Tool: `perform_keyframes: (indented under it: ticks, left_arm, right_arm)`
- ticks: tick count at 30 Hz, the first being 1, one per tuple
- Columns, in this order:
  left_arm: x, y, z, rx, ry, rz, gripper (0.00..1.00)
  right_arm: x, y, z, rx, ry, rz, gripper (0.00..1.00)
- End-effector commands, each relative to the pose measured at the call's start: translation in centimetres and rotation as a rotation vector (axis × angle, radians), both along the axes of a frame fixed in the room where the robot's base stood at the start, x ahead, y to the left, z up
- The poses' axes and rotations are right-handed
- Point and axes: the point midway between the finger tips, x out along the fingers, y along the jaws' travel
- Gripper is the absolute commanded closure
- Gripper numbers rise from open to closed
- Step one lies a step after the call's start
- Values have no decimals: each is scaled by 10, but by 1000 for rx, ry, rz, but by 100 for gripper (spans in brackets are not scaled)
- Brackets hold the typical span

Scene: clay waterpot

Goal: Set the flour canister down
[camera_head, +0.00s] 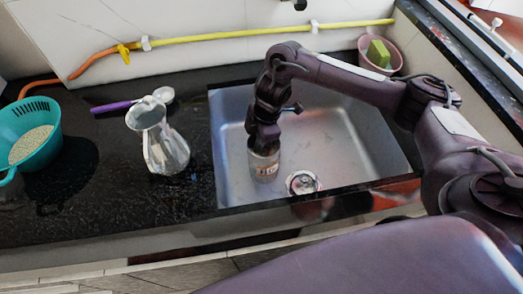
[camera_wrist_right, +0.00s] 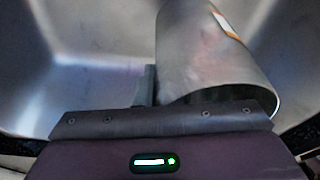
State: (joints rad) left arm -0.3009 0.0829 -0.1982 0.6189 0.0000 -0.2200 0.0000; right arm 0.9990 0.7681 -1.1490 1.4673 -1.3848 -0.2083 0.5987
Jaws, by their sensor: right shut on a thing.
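The flour canister (camera_head: 266,169), a small metal cylinder with a printed label, is upright in the left part of the sink (camera_head: 345,150). My right gripper (camera_head: 264,149) points down into the sink and is shut on the canister's upper part. I cannot tell whether the canister's base touches the sink floor. In the right wrist view the canister (camera_wrist_right: 205,50) shows as a grey cylinder, with a dark finger (camera_wrist_right: 150,85) beside it. The finger hides part of its side. My left gripper is not in view.
A clay-and-glass-looking pot (camera_head: 165,150), a purple-handled scoop (camera_head: 115,106) and a teal colander (camera_head: 38,122) with grains stand on the black counter at left. A pink bowl with a green sponge (camera_head: 378,53) sits at back right.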

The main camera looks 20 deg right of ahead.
Motion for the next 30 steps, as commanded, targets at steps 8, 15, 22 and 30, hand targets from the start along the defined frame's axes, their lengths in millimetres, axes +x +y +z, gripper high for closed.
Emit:
perform_keyframes:
  ticks: [8,15,22,30]
  left_arm:
    - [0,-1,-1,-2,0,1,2]
    - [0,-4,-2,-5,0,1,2]
    - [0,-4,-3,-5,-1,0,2]
    - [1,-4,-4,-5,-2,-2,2]
  right_arm:
    - [0,0,-24,1,-1,-1,100]
    - [1,0,-45,1,-4,0,100]
    - [1,0,-46,1,-3,-1,100]
    - [0,0,-49,-1,-1,0,71]
